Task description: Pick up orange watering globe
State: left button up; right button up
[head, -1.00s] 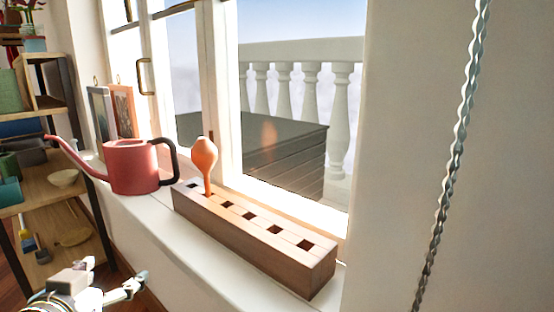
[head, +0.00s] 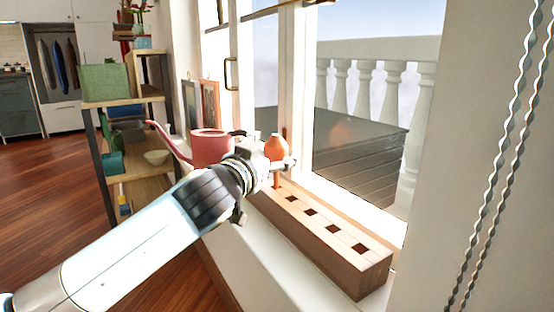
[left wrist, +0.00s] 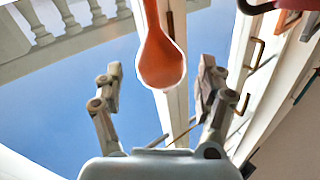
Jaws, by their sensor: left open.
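The orange watering globe (head: 276,148) stands upright in the wooden block with square holes (head: 322,227) on the windowsill, its bulb at the top. My left gripper (head: 275,163) is at the globe in the head view, partly in front of its lower part. In the left wrist view the globe (left wrist: 162,58) hangs into the picture between the two spread fingers of my left gripper (left wrist: 158,82). The fingers are open, with a gap on each side of the globe. My right gripper is not in view.
A red watering can (head: 211,146) stands on the sill just behind my left gripper. A wooden shelf (head: 140,172) with pots and a bowl is at the left. The window (head: 300,90) borders the sill, and a bead chain (head: 497,170) hangs at the right.

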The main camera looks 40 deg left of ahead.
pick_arm(q)
jog(key=shift+w+a, duration=0.15)
jog(key=shift+w, duration=0.45)
jog(key=shift+w+a, duration=0.15)
jog(key=shift+w, duration=0.45)
jog(key=c, duration=1.3)
